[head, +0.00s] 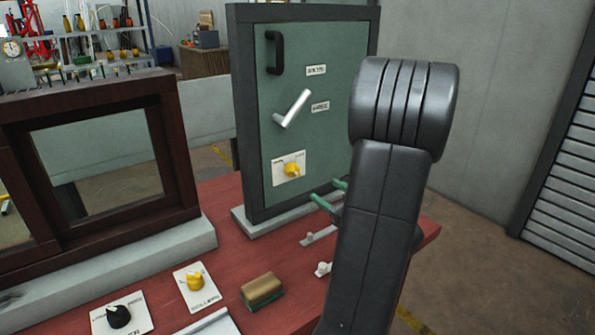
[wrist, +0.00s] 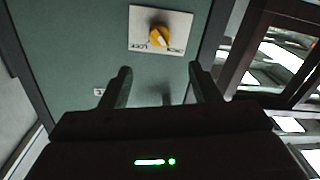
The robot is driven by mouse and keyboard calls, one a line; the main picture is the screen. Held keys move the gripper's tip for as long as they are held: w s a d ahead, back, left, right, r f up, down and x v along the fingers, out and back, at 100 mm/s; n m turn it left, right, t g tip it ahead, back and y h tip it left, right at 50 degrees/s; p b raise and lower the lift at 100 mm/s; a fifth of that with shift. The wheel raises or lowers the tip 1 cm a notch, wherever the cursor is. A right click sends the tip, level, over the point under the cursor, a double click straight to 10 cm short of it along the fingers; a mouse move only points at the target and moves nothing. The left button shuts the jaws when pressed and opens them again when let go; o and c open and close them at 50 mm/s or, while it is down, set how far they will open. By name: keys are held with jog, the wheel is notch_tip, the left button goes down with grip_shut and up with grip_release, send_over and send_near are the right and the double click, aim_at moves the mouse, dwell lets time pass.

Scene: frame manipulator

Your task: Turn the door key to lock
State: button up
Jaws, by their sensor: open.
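The door key (head: 292,170) is a yellow knob on a white plate low on the green door panel (head: 340,60). In the wrist view the yellow key (wrist: 159,37) shows in the middle of its plate (wrist: 181,21), with printed words at either side, one seeming to read LOCK. My gripper (head: 328,191) is open and empty, to the right of and a little below the key in the head view. In the wrist view my gripper (wrist: 163,78) has its two fingers spread apart, with the key beyond and between them, not touched. My black arm hides the door's lower right part.
A white lever (head: 292,108) and a black pull handle (head: 274,52) stick out from the door above the key. A dark wooden window frame (head: 180,150) stands left. A yellow knob (head: 195,281), a black knob (head: 118,316) and a brown block (head: 262,289) are on the red tabletop.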

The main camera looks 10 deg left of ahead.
aim_at(297, 172)
jog(key=p+x, duration=0.2)
jog(key=x, duration=1)
jog(key=shift+w+a, duration=0.2)
jog(key=shift+w, duration=0.1)
jog(key=shift+c, duration=0.3)
jog(key=c, duration=0.9)
